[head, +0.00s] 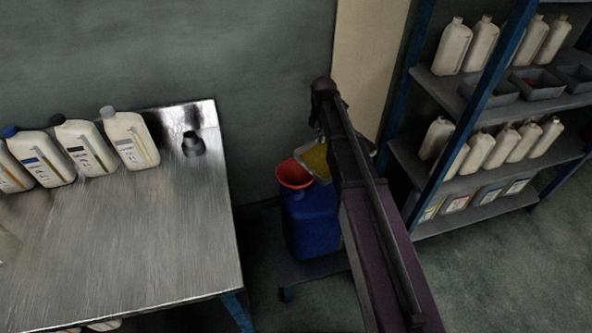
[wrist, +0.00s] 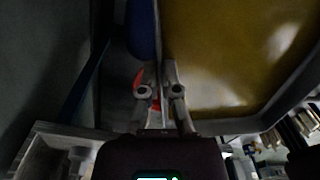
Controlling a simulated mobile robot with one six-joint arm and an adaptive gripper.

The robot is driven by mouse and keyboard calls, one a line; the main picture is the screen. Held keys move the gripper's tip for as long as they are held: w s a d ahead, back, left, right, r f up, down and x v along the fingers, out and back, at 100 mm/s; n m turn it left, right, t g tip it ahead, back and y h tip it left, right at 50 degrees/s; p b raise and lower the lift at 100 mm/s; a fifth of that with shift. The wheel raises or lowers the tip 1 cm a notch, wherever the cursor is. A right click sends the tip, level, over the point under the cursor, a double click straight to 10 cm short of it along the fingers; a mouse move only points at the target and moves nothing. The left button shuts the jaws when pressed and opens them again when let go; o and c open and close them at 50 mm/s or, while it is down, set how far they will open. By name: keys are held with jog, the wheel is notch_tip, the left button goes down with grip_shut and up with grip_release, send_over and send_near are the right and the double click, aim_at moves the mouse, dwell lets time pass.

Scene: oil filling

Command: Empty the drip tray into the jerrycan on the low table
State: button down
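The drip tray (head: 326,179) is tilted beside a red funnel (head: 294,174), with yellow-brown oil in it. Its lower lip is close to the funnel's right rim; I cannot tell if they touch. The funnel sits on top of the blue jerrycan (head: 312,225), upright on the low table (head: 312,268). In the wrist view the tray (wrist: 245,124) fills the upper right, with oil across its bottom. My gripper (wrist: 161,88) is shut on the tray's side wall. The funnel (wrist: 139,78) and jerrycan (wrist: 142,30) show partly beyond the left finger. My arm hides part of the tray in the head view.
A metal workbench (head: 130,240) on the left carries several white bottles (head: 128,138) and a dark round fitting (head: 192,145). A blue-framed shelf (head: 490,135) with bottles and bins stands at the right. A wall is close behind the jerrycan.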

jog(key=s+a+m, duration=0.1)
jog(key=a+m, duration=0.3)
jog(key=a, duration=0.5)
jog(key=s+a+m, duration=0.2)
jog(key=a+m, duration=0.2)
jog(key=a, duration=0.6)
jog(key=s+a+r+m+p, duration=0.1)
jog(key=a+m, duration=0.3)
jog(key=a, duration=0.5)
jog(key=shift+s+a, duration=0.3)
